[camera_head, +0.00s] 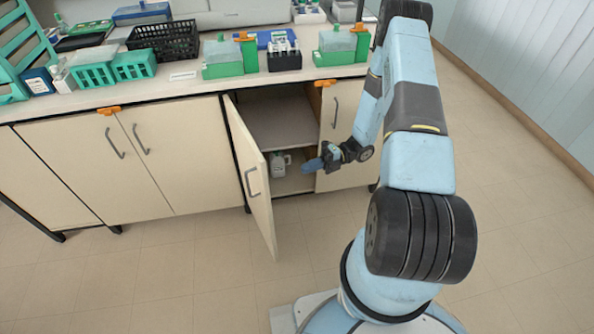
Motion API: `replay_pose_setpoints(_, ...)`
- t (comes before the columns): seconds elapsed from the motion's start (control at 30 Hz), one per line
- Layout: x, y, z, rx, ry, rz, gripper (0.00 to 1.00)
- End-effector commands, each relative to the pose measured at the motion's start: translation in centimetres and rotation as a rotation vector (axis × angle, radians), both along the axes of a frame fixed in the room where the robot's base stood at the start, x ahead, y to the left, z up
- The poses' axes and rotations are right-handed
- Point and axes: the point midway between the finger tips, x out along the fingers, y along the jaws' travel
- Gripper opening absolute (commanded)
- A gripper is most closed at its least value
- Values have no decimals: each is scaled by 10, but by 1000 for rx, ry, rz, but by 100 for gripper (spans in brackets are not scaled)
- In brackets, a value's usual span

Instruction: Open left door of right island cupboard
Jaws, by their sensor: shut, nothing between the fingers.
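The right island cupboard has its left door (252,175) swung well open, standing out from the front toward me. The door's grey handle (252,182) is on its outer face near the free edge. The cupboard's right door (340,130) is closed. My gripper (311,166) is shut and empty, in front of the cupboard opening, to the right of the open door and apart from it. Inside, a shelf (280,130) and a pale bottle (278,165) show.
The left island cupboard's doors (75,160) are closed. The countertop (190,85) above holds green racks (222,60), a black basket (163,42) and other lab items. The tiled floor (180,270) in front is clear to the left.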

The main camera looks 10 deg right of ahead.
Motion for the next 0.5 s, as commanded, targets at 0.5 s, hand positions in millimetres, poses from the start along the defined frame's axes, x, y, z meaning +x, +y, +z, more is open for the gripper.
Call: replay_pose_setpoints(0.5,-21,86,1,0,-1,2,0)
